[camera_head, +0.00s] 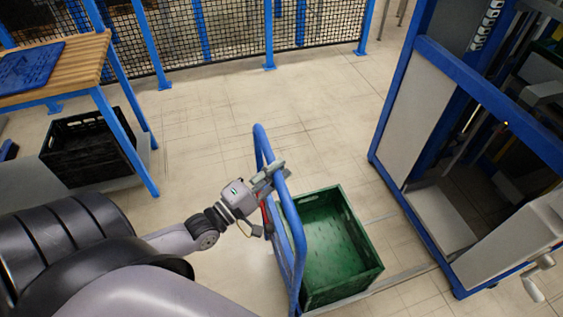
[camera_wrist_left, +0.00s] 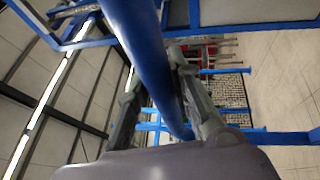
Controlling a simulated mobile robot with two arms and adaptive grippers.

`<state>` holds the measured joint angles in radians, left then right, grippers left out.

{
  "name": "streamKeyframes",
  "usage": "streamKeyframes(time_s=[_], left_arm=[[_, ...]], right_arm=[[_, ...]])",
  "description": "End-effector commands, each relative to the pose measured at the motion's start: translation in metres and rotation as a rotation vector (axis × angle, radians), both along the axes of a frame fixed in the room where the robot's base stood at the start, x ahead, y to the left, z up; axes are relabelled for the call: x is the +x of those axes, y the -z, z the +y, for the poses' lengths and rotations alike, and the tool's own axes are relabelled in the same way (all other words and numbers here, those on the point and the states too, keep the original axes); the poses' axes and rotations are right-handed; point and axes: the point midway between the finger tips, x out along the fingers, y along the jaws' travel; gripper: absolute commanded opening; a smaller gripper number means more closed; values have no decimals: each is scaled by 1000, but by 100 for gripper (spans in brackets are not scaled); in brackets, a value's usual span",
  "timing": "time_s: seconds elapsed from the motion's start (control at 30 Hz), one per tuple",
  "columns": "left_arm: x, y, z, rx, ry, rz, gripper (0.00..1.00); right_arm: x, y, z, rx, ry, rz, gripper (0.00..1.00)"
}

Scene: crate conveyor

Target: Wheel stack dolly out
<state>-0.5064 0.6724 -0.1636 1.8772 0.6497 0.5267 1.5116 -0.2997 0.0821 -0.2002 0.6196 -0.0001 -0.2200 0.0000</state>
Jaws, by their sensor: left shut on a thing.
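The dolly's blue tubular handle (camera_head: 289,222) stands upright in front of me in the head view. A green crate (camera_head: 352,223) sits on the dolly, just right of the handle; it looks empty. My left gripper (camera_head: 272,176) is shut on the upper part of the handle. In the left wrist view the blue handle bar (camera_wrist_left: 143,55) runs between the fingers of the left gripper (camera_wrist_left: 158,105). The dolly's base and wheels are mostly hidden under the crate. My right gripper is not in view.
A blue-framed machine (camera_head: 421,118) stands to the right. A wooden-topped table (camera_head: 62,66) with blue legs is at left, a black crate (camera_head: 92,146) beneath it. A mesh fence (camera_head: 235,35) closes the back. Tiled floor (camera_head: 290,105) between them is clear.

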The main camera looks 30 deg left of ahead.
Motion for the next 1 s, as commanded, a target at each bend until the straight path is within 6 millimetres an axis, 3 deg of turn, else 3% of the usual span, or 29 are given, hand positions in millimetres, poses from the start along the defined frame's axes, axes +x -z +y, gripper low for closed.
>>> streamKeyframes(time_s=[0.33, 0.37, 0.63, 1.0], left_arm=[[-1, 1, 0, 3, 1, 1, 0], [-1, 1, 0, 3, 1, 1, 22], [0, 0, 0, 1, 0, 1, 40], [-4, 1, 1, 1, 0, 1, 41]], right_arm=[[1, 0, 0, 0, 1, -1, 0], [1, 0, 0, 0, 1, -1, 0], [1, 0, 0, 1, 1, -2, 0], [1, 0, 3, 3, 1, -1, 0]])
